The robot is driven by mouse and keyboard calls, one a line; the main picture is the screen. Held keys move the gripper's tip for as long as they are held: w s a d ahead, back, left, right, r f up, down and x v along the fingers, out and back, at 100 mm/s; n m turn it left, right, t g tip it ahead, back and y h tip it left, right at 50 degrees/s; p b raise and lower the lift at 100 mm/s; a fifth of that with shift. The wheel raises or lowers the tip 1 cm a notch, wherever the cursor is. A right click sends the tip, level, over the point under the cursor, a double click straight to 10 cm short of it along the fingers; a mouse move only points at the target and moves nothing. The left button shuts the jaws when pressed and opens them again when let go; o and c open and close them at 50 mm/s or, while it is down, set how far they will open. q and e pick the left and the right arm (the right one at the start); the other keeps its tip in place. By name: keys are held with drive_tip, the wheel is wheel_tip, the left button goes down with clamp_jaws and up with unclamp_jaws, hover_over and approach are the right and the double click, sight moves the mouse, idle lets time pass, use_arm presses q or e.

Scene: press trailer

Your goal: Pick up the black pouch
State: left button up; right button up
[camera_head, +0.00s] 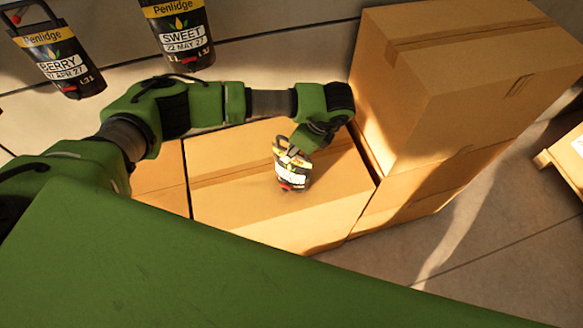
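A small black pouch (293,175) with a white label and a red spot near its bottom shows above the top of a cardboard box (235,205). I cannot tell whether it rests on the box or is held just over it. My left gripper (291,153) reaches down to the pouch's upper end, and its fingertips overlap the pouch. The fingers are small and partly hidden, so I cannot tell whether they are closed on it. My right gripper is not in view.
Taller stacked boxes (470,80) stand right beside my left gripper. Two larger black pouches, one marked BERRY (60,60) and one marked SWEET (183,35), are at the upper left. A wooden pallet with a box (570,155) is at the right edge. Floor shows at the lower right.

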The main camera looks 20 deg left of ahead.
use_arm(q)
drive_tip(key=shift+a+f, duration=0.1)
drive_tip(key=shift+f, duration=0.25)
clamp_jaws()
drive_tip(key=shift+w+r, duration=0.1)
drive_tip(key=shift+w, duration=0.05)
